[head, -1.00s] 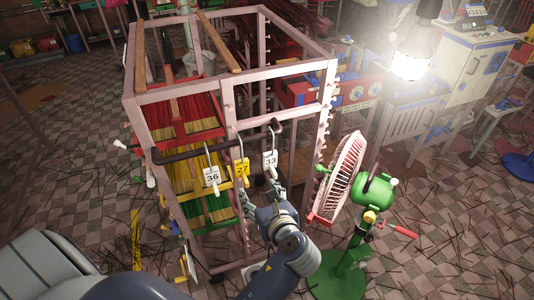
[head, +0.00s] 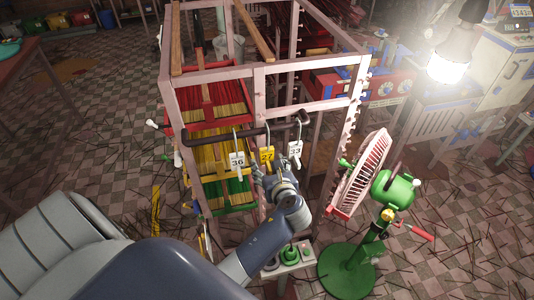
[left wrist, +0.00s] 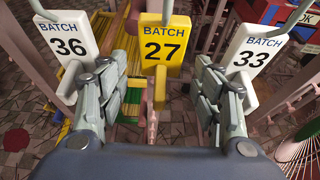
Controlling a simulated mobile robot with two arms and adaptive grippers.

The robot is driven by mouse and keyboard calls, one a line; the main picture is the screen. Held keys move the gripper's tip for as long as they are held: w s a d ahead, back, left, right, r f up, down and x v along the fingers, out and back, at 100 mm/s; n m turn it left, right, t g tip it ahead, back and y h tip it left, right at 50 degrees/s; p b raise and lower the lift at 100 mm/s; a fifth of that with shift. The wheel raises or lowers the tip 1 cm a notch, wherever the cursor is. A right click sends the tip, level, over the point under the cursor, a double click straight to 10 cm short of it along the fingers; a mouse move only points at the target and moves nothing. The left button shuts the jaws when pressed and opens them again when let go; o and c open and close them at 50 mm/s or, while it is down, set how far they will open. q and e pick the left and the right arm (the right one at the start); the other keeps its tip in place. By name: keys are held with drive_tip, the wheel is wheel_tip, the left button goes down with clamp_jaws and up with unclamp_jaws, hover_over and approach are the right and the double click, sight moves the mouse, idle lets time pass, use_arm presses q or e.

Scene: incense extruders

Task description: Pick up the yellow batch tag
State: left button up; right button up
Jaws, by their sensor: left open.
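The yellow batch tag (head: 267,154) reads 27 and hangs from a hook on the dark rail at the front of the pink frame. In the left wrist view the yellow tag (left wrist: 165,45) hangs upright at the centre, between and slightly beyond my open fingers. A white tag 36 (head: 237,162) hangs to its left and a white tag 33 (head: 295,149) to its right. My left gripper (head: 270,172) is open and empty, just below the yellow tag in the head view; it also shows in the left wrist view (left wrist: 162,100). My right gripper is not in view.
The pink frame (head: 315,63) holds trays of red, yellow and green incense sticks. A green-based fan (head: 347,265) stands to the right. Loose sticks litter the checkered floor.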

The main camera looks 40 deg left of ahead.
use_arm(q)
drive_tip(key=shift+d, duration=0.1)
drive_tip(key=shift+c, duration=0.2)
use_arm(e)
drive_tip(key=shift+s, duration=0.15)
use_arm(q)
drive_tip(key=c, duration=1)
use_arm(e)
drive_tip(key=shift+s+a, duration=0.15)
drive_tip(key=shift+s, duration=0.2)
use_arm(q)
drive_tip(key=shift+r, duration=0.15)
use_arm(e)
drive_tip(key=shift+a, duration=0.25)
